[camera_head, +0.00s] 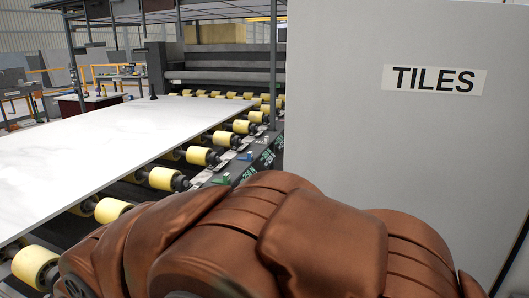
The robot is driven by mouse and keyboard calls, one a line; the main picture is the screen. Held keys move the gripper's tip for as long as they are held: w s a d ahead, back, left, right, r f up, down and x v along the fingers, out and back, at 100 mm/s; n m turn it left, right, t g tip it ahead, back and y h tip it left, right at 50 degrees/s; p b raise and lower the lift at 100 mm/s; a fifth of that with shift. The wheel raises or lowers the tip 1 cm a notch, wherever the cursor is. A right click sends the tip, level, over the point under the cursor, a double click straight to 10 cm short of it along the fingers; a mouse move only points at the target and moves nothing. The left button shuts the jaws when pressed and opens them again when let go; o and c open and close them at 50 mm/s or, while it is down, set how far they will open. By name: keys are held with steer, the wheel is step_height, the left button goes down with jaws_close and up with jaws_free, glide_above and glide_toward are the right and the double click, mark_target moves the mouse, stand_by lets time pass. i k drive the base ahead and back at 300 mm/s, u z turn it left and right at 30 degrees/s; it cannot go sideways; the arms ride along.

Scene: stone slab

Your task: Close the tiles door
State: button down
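A large light grey door or panel (380,150) fills the right side of the head view. It carries a white label with black letters reading TILES (434,79). Its left edge runs upright near the middle of the picture. I cannot tell how far the door stands open, and no handle or hinge shows. My brown, padded arm crosses the bottom of the view in front of the panel's lower part. My gripper is not in view.
A white stone slab (100,150) lies on a conveyor with yellow rollers (198,155) to the left of the panel. A dark machine (225,72) stands behind it. Work tables (90,100) and yellow railings (105,72) are at the far left.

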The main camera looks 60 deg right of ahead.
mark_target(419, 109)
steer(key=i, duration=0.95)
steer(key=z, duration=1.25)
